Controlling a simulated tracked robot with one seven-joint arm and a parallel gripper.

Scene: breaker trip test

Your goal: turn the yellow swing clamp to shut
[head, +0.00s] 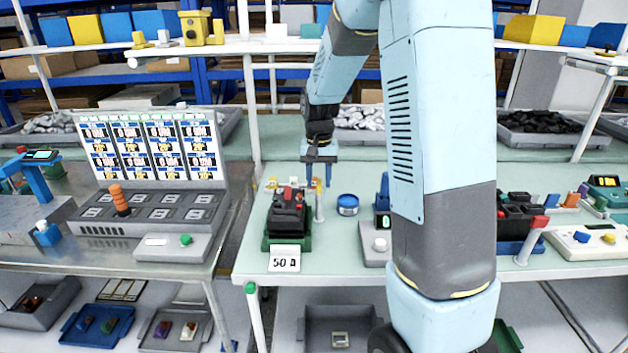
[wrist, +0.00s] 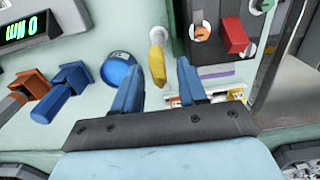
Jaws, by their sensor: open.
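The yellow swing clamp (wrist: 157,62) shows in the wrist view as a narrow yellow arm with a paler end. It stands beside the breaker (wrist: 216,30), which has a red part and an orange part. In the head view the breaker (head: 289,212) sits in a green-based holder with a "50 A" label. A slim pale post (head: 319,206) at its right appears to be the clamp. My gripper (head: 319,176) is above and behind it, fingers pointing down. In the wrist view my gripper (wrist: 158,76) is open, with the clamp's near end between its blue fingers; contact cannot be told.
A blue round tin (head: 348,204) stands close on the clamp's right. A meter with a green display (head: 382,222) is farther right, partly behind my arm. Blue and orange-handled pieces (wrist: 66,80) show in the wrist view. Little bench is free between breaker and tin.

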